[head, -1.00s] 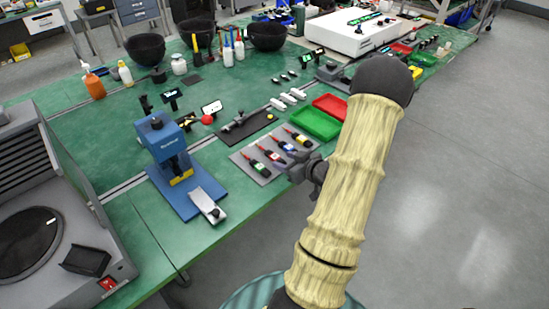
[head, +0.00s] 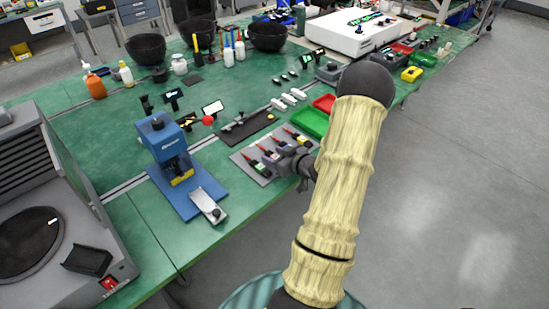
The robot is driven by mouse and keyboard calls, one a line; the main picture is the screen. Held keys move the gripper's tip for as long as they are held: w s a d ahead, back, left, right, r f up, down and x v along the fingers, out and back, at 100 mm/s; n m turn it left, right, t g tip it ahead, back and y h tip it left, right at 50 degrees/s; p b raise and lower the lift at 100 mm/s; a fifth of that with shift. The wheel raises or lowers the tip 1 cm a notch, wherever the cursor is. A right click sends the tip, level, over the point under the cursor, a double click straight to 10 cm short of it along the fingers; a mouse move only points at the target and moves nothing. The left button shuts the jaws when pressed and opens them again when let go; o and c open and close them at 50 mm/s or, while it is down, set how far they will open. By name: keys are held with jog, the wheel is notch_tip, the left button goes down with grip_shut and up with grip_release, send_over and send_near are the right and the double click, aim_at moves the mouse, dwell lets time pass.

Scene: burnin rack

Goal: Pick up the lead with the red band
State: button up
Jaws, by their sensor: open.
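Several short leads with red tips and dark bodies lie in a row on a grey mat (head: 240,156) at the front edge of the green bench. One has a yellow band (head: 299,138) at the far right end of the row. The bands are small; the lead with the red band looks to be the second from the near left end (head: 269,154), but I cannot be sure. My gripper (head: 284,166) is open and empty, over the mat's right side close to the leads. It partly hides the mat and the blue-banded lead. I cannot tell whether it touches any lead.
A green tray (head: 309,122) and a red tray (head: 325,102) stand behind the mat, near my arm. A blue press (head: 163,145) stands left of the mat. A dark plate with a tool (head: 246,128) lies behind the leads. The floor at right is clear.

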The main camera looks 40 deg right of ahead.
aim_at(275, 156)
dwell(0.3)
grip_shut()
jog(key=shift+r, duration=0.15)
notch_tip(275, 156, up, 10)
jog(key=p, duration=0.1)
dwell(0.4)
dwell(0.4)
